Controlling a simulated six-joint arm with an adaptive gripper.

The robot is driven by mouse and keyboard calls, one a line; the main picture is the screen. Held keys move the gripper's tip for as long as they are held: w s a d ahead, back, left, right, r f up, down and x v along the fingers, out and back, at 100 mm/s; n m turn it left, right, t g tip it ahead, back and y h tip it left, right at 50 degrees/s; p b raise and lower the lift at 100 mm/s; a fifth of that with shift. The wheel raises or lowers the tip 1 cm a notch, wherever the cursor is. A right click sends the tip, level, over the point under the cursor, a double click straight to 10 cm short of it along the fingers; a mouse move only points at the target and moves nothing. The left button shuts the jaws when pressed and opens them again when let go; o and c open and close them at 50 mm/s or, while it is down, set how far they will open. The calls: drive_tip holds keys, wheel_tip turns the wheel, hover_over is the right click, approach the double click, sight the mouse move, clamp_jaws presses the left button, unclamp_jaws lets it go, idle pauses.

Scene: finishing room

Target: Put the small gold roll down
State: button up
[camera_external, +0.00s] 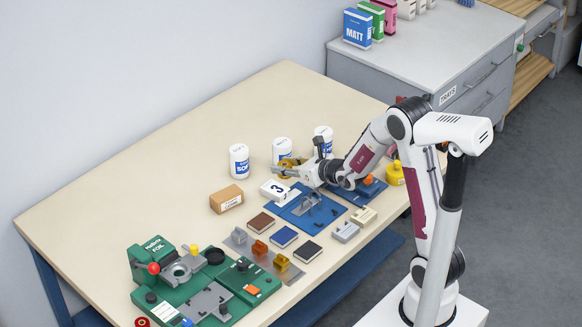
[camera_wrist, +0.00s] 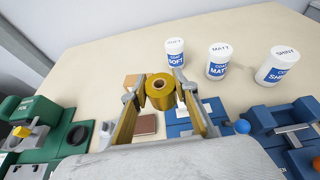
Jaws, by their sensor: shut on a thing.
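The small gold roll (camera_wrist: 160,93) sits between the two fingers of my gripper (camera_wrist: 157,88) in the wrist view, its round end with the dark core hole facing the camera. My gripper is shut on it. In the external view, the gold roll (camera_external: 285,172) shows partly behind my gripper (camera_external: 293,165), near the white cans and behind a white block marked 3 (camera_external: 274,190). I cannot tell for sure how far the roll is above the table (camera_external: 130,160).
White cans marked SOFT (camera_external: 239,160), MATT (camera_wrist: 218,61) and one more (camera_wrist: 278,66) stand beyond the gripper. A cardboard box (camera_external: 226,199) is to the left. A green foil machine (camera_external: 145,265), blue fixtures (camera_external: 300,218) and small blocks fill the front. The table's back left is clear.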

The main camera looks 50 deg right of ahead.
drive_tip(key=shift+a, duration=0.1)
idle(0.4)
drive_tip(key=shift+a+f, duration=0.15)
drive_tip(key=shift+f, duration=0.35)
drive_tip(key=shift+w+a+f, duration=0.25)
drive_tip(key=shift+a+f, duration=0.05)
drive_tip(key=shift+f, duration=0.25)
drive_tip(key=shift+w+a+f, duration=0.25)
drive_tip(key=shift+a+f, duration=0.05)
drive_tip(key=shift+f, duration=0.2)
drive_tip(key=w+a+f+n+g+y, duration=0.1)
drive_tip(key=w+a+n+y, duration=0.3)
drive_tip(key=w+a, duration=0.4)
drive_tip(key=w+a+f+n+g+y, duration=0.1)
drive_tip(key=w+a+n+g+y, duration=0.2)
drive_tip(key=a, duration=0.8)
drive_tip(key=w+n+y, duration=0.2)
drive_tip(key=w, duration=0.2)
drive_tip(key=shift+w+a+f+y, duration=0.25)
drive_tip(key=shift+w+y, duration=0.05)
drive_tip(key=shift+w, duration=0.05)
drive_tip(key=shift+f, duration=3.1)
